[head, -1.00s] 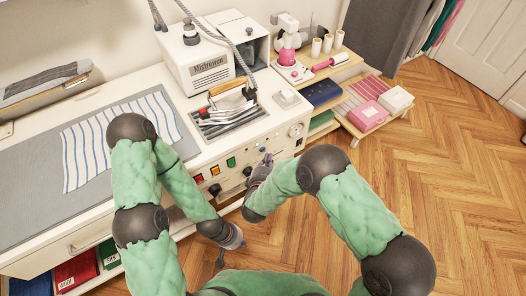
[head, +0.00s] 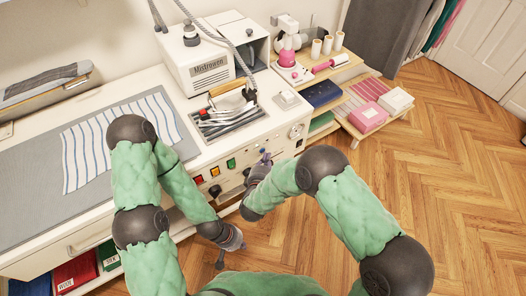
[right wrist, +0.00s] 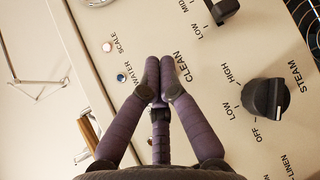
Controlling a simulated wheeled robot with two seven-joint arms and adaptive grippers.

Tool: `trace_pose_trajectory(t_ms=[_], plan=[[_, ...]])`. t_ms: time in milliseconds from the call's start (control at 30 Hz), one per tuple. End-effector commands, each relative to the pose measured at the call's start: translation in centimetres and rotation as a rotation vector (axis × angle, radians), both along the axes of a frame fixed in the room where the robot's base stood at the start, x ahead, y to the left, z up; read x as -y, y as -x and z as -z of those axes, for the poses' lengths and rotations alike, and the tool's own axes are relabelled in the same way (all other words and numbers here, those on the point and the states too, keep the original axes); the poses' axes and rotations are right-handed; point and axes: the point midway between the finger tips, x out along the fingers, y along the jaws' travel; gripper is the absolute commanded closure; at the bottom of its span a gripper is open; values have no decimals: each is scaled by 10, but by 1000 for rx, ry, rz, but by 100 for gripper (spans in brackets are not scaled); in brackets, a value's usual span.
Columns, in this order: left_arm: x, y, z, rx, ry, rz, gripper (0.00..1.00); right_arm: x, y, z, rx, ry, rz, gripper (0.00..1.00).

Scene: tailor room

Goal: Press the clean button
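The ironing station's control panel (right wrist: 215,115) faces my right wrist camera. My right gripper (right wrist: 158,66) is shut and empty, its fingertips together at the panel beside the CLEAN label (right wrist: 182,66). The fingers cover the spot next to that label, so the clean button is hidden, and I cannot tell whether the tips touch it. In the head view my right gripper (head: 262,160) is at the panel's front face. My left gripper (head: 231,254) hangs low in front of the cabinet, its fingers spread and empty.
The WATER light (right wrist: 121,77) and SCALE light (right wrist: 107,47) lie left of the fingers, the STEAM knob (right wrist: 268,97) right. Red (head: 199,179), orange (head: 215,171) and green (head: 231,162) switches are left of my right gripper. An iron (head: 228,100) stands above.

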Motion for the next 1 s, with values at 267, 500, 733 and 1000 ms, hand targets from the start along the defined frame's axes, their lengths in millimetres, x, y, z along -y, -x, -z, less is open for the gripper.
trace_pose_trajectory(t_ms=[267,500,733,1000], plan=[[0,0,0,0,0,0,100,0,0,0,0,0,0,100],[0,0,0,0,0,0,100,0,0,0,0,0,0,100],[0,0,-1,0,0,0,100,-3,-3,0,0,0,0,100],[0,0,-1,0,0,0,100,-5,-7,0,0,0,0,100]])
